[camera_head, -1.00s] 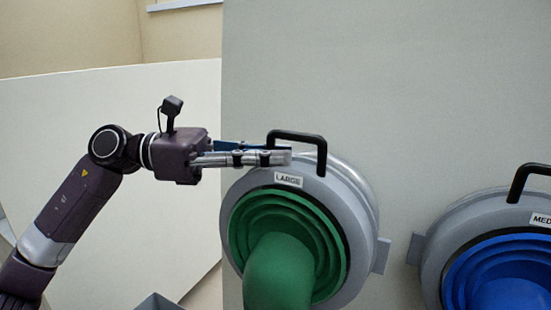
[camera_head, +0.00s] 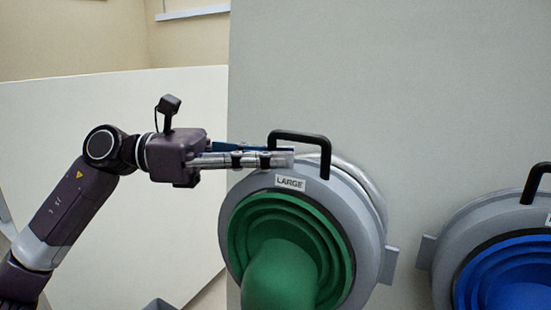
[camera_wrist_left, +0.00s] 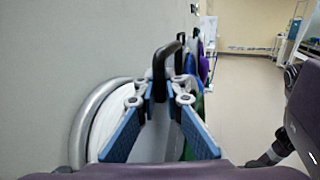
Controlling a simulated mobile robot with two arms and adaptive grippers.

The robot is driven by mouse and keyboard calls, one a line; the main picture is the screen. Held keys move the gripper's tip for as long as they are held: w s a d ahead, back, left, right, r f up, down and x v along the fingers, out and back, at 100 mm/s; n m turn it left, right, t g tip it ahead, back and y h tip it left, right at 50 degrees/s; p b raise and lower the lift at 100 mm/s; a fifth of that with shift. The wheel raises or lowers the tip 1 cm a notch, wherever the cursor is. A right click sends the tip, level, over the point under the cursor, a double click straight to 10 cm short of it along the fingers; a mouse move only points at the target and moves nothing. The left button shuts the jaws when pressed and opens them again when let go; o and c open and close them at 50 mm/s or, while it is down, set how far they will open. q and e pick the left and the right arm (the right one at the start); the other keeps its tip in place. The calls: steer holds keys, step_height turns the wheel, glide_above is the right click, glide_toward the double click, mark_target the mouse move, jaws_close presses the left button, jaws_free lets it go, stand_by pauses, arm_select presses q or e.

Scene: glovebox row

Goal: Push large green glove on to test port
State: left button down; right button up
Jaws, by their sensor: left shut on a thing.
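The large green glove (camera_head: 280,270) hangs from a grey ring (camera_head: 366,235) with a "LARGE" label and a black handle (camera_head: 300,134) on top. My left gripper (camera_head: 292,155) is shut on this handle; in the left wrist view its blue-padded fingers (camera_wrist_left: 160,97) meet around the handle (camera_wrist_left: 160,65). The test port's pale rim (camera_head: 362,183) shows behind the ring. In the left wrist view the port's metal rim (camera_wrist_left: 88,108) stands on the wall, with the ring in front, apparently with a gap at the top. The lower ring is out of view. My right gripper is not in view.
A blue glove (camera_head: 510,270) in a similar ring with a black handle stands to the right. The grey wall panel (camera_head: 430,90) above is clear. In the left wrist view a purple thing (camera_wrist_left: 200,60) shows farther along the wall, with open floor (camera_wrist_left: 240,110) to the right.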

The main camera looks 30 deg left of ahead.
arm_select(q)
steer(key=shift+s+r+b, duration=0.1)
steer(key=shift+s+b, duration=1.3)
steer(key=shift+s, duration=0.1)
steer(key=s+b, duration=0.2)
steer(key=s, duration=0.1)
steer(key=s+b, duration=0.1)
steer(key=b, duration=0.1)
steer(key=shift+s+a+r, duration=0.15)
steer(key=shift+s+r, duration=0.2)
steer(key=shift+r, duration=0.15)
